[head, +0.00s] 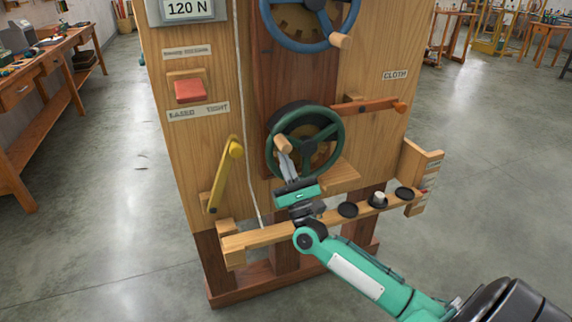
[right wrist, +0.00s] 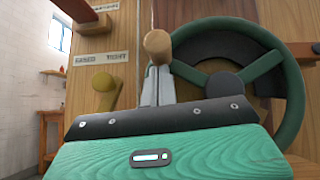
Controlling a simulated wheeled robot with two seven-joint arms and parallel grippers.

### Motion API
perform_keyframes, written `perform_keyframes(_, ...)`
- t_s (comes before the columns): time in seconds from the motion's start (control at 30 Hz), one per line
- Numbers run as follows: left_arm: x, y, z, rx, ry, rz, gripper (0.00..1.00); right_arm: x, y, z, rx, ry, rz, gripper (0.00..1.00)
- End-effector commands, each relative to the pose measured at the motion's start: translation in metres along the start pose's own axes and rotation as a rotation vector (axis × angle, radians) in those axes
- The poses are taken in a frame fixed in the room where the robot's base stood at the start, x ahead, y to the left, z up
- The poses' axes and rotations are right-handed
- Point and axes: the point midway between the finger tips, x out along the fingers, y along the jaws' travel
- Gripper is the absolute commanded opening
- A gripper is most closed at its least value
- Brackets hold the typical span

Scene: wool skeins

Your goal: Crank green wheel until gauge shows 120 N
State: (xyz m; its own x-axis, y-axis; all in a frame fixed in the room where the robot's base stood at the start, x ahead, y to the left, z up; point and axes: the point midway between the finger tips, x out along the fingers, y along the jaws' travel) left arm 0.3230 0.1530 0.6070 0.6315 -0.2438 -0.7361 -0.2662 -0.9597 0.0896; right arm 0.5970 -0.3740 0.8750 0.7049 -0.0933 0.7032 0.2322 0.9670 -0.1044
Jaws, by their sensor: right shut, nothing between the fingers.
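The green wheel (head: 341,139) is on the front of the wooden cabinet, and its wooden crank knob (head: 282,144) sits at the left of the rim. My right gripper (head: 284,158) is at that knob with its fingers shut and nothing between them. In the right wrist view the knob (right wrist: 158,46) shows just beyond the fingertips (right wrist: 157,75), and the green wheel (right wrist: 292,95) fills the right side. The gauge (head: 187,10) at the top left of the cabinet reads 120 N. My left gripper is not in view.
A blue wheel (head: 275,32) is above the green one. A yellow lever (head: 222,177), a red button (head: 190,91) and an orange lever (head: 362,105) are also on the cabinet. A wooden ledge (head: 262,237) with dark discs runs below the wheel. Open floor (head: 105,200) lies left.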

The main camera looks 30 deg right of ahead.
Motion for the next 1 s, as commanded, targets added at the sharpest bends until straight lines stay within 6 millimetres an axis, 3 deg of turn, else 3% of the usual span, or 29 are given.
perform_keyframes(0.43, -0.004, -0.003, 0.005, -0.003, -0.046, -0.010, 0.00, 0.013, -0.003, 0.014, 0.083, -0.004, -0.084, 0.00)
perform_keyframes(0.87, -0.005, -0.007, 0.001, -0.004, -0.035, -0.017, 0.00, 0.013, -0.003, 0.014, 0.086, -0.006, -0.087, 0.00)
perform_keyframes(1.0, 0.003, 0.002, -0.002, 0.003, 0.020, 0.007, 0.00, 0.010, 0.001, 0.010, 0.087, -0.005, -0.087, 0.00)
